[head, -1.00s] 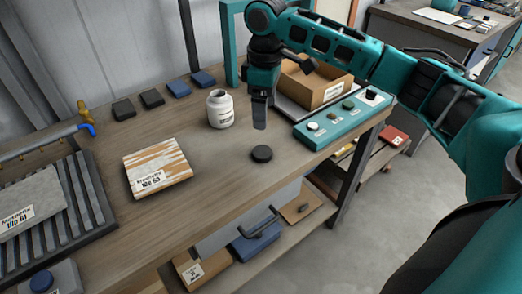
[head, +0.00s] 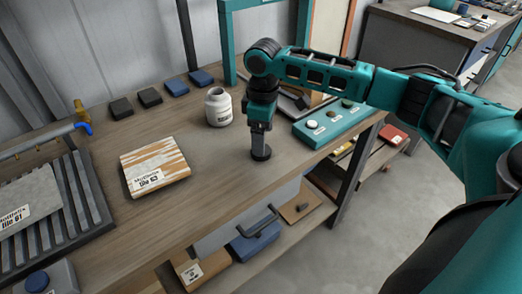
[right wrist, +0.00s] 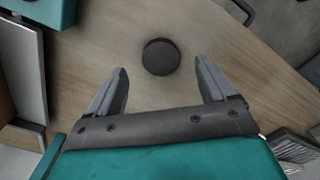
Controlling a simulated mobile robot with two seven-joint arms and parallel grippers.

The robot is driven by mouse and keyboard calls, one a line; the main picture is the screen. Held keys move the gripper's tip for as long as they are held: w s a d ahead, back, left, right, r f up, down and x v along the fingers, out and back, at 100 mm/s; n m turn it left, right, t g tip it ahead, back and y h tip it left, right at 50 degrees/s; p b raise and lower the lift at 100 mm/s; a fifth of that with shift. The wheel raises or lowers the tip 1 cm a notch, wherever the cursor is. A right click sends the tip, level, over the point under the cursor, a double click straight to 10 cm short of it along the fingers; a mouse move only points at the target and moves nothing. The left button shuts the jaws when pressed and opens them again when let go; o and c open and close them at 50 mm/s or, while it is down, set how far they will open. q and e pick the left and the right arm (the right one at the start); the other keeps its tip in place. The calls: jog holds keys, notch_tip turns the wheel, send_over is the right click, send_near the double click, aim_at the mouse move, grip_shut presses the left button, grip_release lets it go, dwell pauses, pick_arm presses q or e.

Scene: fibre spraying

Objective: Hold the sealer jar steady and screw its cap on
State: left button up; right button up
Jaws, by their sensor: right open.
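The white sealer jar (head: 218,107) stands upright and uncapped on the wooden bench, with a label on its front. The black round cap (head: 261,154) lies flat on the bench, nearer the front edge and to the right of the jar. It also shows in the right wrist view (right wrist: 160,57), lying ahead of and between the two fingers. My right gripper (head: 260,146) is above the cap, pointing down; its fingers (right wrist: 165,82) are spread and empty. In the head view the fingers overlap the cap's far side. My left gripper is not in view.
A labelled tile (head: 155,167) lies left of the jar. A slatted rack (head: 75,190) is at the far left. A teal button panel (head: 328,125) stands at the right. Dark and blue blocks (head: 178,89) line the back. The bench between tile and cap is clear.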

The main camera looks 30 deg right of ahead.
notch_tip(320, 180, down, 4)
jog(key=shift+f, duration=0.1)
dwell(0.4)
jog(key=c, duration=1.1)
